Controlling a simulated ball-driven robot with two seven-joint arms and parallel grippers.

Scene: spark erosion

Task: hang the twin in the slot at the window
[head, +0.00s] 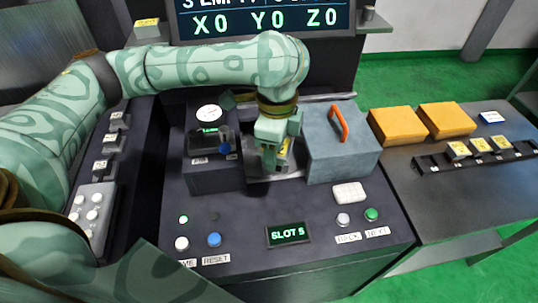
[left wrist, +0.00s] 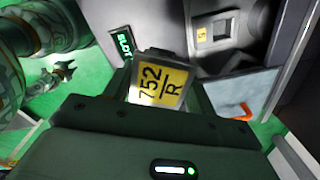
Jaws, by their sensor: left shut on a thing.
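My left gripper (head: 270,158) is over the middle of the dark machine console, between a small dark unit and a grey box. It is shut on a grey piece with a yellow label (left wrist: 160,88), which reads 752 over R in the left wrist view. Only a bit of that label (head: 284,152) shows in the head view. The slot is hard to make out behind my gripper. A display (head: 289,234) reads SLOT 5. I cannot make out my right gripper surely.
The grey box (head: 340,155) with an orange handle stands close right of my gripper. A small dark unit (head: 212,165) stands close left. Buttons line the console's front. A rack (head: 478,157) with several yellow-labelled pieces and two yellow boxes (head: 397,126) are on the right bench.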

